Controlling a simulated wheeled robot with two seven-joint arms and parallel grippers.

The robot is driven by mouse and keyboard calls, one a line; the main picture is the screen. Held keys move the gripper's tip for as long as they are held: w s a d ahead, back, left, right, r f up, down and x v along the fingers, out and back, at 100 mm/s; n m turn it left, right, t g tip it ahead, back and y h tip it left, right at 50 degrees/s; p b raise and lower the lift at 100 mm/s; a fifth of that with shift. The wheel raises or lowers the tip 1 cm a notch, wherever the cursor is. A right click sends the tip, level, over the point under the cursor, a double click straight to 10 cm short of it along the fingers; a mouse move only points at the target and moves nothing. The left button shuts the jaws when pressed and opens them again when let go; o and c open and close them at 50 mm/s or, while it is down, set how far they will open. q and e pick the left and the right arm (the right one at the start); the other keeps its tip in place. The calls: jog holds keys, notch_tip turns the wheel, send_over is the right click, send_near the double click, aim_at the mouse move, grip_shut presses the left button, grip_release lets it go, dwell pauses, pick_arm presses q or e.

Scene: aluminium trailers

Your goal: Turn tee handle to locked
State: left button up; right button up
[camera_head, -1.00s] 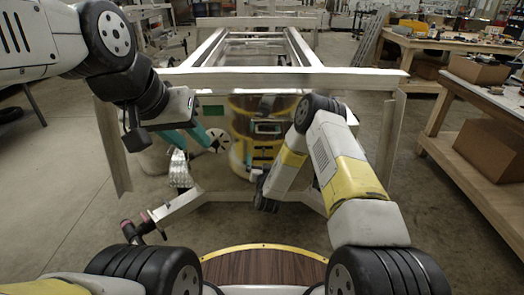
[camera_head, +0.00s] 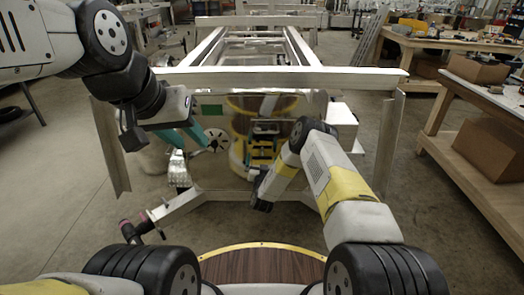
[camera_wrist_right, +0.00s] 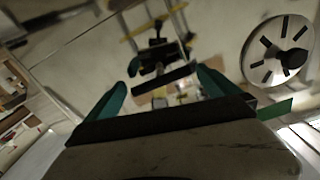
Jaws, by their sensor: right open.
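A round pale disc with dark slots (camera_head: 217,140) is on the shiny panel (camera_head: 205,165) at the trailer's front end. In the right wrist view the disc (camera_wrist_right: 278,52) is at the upper right, with a dark knob-like part on it; I cannot tell whether this is the tee handle. My left gripper (camera_head: 187,140) hangs left of the disc, its teal fingers apart. My right gripper (camera_wrist_right: 163,90) shows teal fingers spread with nothing between them, to one side of the disc. In the head view its fingers are not clearly visible behind my arm.
A green label (camera_head: 212,110) is above the disc. The panel mirrors yellow and dark shapes. The aluminium frame (camera_head: 280,78) extends away behind it. The floor at left is mostly clear.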

jog(key=c, duration=1)
jog(key=shift+m, duration=0.4)
jog(key=shift+s+m, duration=0.1)
jog(key=shift+m, duration=8.4)
